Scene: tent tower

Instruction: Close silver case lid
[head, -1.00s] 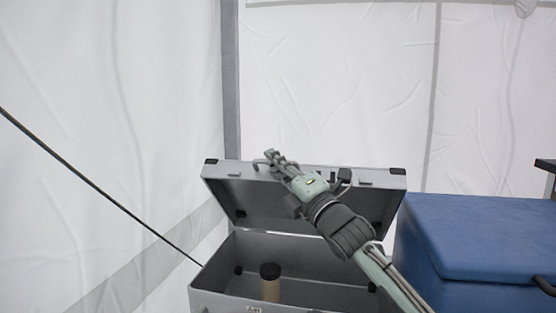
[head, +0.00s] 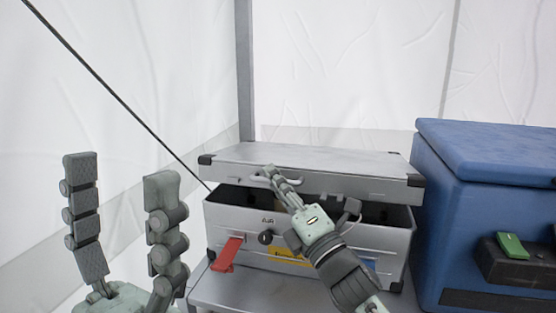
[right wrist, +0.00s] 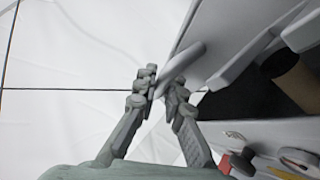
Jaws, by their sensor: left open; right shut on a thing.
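The silver case (head: 222,228) stands on a grey surface, its lid (head: 330,158) tilted low over it. A dark gap still shows between the lid's front edge and the case's front wall. My right gripper (head: 270,176) is at the lid's front edge, left of middle. In the right wrist view my right gripper (right wrist: 161,88) is shut on the lid's pale handle (right wrist: 184,62). My left gripper (head: 121,168) is open and empty, raised left of the case with its two fingers apart. Part of the case front is hidden behind my right arm.
A blue cooler (head: 490,150) stands close to the case's right side. A red latch (head: 228,254) hangs on the case front. A brown cylinder (right wrist: 297,84) shows inside the case. Tent walls and a dark slanting cord (head: 95,90) are behind, at the left.

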